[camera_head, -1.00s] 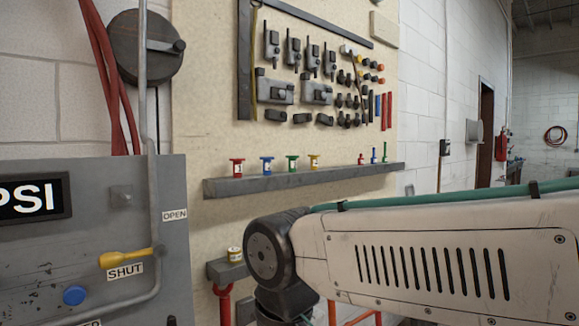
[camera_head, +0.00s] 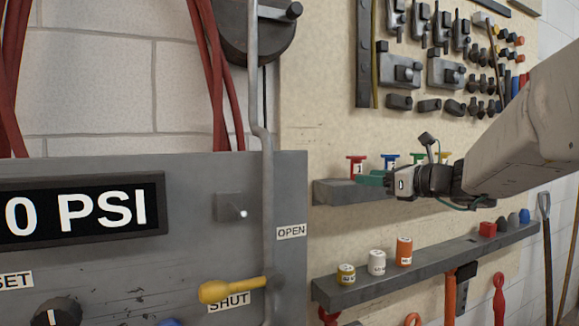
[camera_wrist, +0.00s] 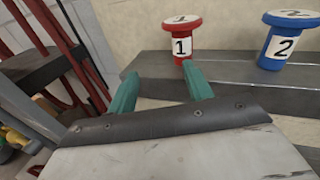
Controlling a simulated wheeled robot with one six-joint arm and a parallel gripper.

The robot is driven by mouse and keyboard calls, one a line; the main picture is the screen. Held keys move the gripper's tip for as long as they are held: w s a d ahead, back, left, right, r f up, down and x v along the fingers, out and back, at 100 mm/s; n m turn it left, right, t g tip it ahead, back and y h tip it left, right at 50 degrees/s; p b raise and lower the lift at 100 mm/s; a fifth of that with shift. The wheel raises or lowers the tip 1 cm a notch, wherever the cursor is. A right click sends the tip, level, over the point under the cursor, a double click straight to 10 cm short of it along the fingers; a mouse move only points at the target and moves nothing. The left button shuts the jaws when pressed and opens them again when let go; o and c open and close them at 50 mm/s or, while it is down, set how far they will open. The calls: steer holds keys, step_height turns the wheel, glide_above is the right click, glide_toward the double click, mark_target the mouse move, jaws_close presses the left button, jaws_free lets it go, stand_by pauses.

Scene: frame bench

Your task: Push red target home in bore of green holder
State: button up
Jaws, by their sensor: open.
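A red spool-shaped piece labelled 1 (camera_head: 355,165) stands upright on the upper grey shelf; it also shows in the wrist view (camera_wrist: 181,38). A green spool-shaped piece (camera_head: 417,158) stands on the same shelf further right, partly hidden behind my wrist; its bore cannot be made out. My gripper (camera_head: 374,178) is at the shelf. In the wrist view my gripper (camera_wrist: 158,82) is open, its green fingers apart with nothing between them. The right fingertip is close in front of the red piece's base; whether they touch, I cannot tell.
A blue piece labelled 2 (camera_wrist: 280,42) stands right of the red one, a yellow piece (camera_head: 443,157) beyond the green. A lower shelf (camera_head: 440,252) carries several small items. A grey panel (camera_head: 190,230) with a yellow lever (camera_head: 230,289) stands at the left.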

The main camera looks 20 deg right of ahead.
mark_target(360, 170)
steer(key=shift+w+d+r+m+t+h, duration=0.25)
steer(key=shift+w+d+m, duration=0.15)
steer(key=shift+d, duration=0.15)
steer(key=shift+w+d+r+m+t+h, duration=0.25)
steer(key=shift+w+d+m, duration=0.15)
steer(key=shift+d, duration=0.1)
steer(key=x, duration=0.6)
steer(key=shift+w+d+f, duration=0.2)
steer(key=shift+w, duration=0.3)
steer(key=c, duration=1.1)
